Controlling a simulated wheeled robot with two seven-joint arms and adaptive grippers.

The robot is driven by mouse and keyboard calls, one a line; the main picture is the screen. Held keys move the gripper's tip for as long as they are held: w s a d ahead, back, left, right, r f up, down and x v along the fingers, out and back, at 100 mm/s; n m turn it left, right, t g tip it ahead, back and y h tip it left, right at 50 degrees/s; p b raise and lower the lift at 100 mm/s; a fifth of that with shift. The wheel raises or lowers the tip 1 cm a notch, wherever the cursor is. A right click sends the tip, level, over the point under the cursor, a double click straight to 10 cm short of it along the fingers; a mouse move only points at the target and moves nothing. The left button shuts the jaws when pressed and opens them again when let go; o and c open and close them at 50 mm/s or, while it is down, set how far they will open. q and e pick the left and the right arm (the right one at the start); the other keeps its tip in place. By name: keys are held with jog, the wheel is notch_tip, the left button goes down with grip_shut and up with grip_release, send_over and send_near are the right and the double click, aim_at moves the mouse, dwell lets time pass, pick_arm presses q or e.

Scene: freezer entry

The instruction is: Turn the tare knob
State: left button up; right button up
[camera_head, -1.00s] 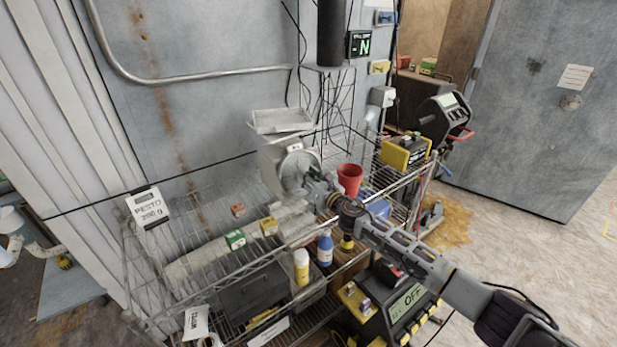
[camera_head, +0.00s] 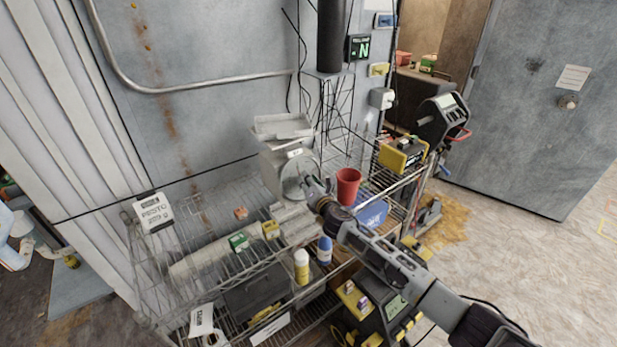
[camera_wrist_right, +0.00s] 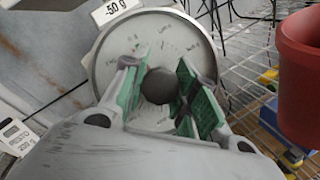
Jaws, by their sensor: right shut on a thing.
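A grey scale (camera_head: 272,168) with a metal pan (camera_head: 283,127) on top stands on the wire rack. Its round dial faces my right arm and also shows in the right wrist view (camera_wrist_right: 117,66). The dark round tare knob (camera_wrist_right: 160,86) is at the middle of the dial. My right gripper (camera_head: 308,184) is at the dial. In the wrist view its green-padded fingers (camera_wrist_right: 160,92) are on either side of the knob, shut on it. A label above the dial reads "-50 g" (camera_wrist_right: 116,10). My left gripper is not in view.
A red cup (camera_head: 348,186) stands close to the right of my right gripper. Small boxes, a blue bottle (camera_head: 325,250) and a yellow-and-white bottle (camera_head: 301,267) are below the arm.

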jog(key=m+h+p, duration=0.1)
jog(key=m, duration=0.2)
jog(key=shift+r, duration=0.1)
jog(key=shift+m+g+h+p, duration=0.3)
jog(key=shift+m+p, duration=0.15)
jog(key=shift+m, duration=0.65)
jog(key=m+g+h, duration=0.1)
jog(key=m, duration=0.3)
jog(key=shift+m, duration=0.3)
jog(key=shift+m+g+h, duration=0.3)
jog(key=shift+m+g, duration=0.6)
jog(key=shift+m, duration=0.9)
jog(key=shift+d, duration=0.1)
jog(key=o, duration=1)
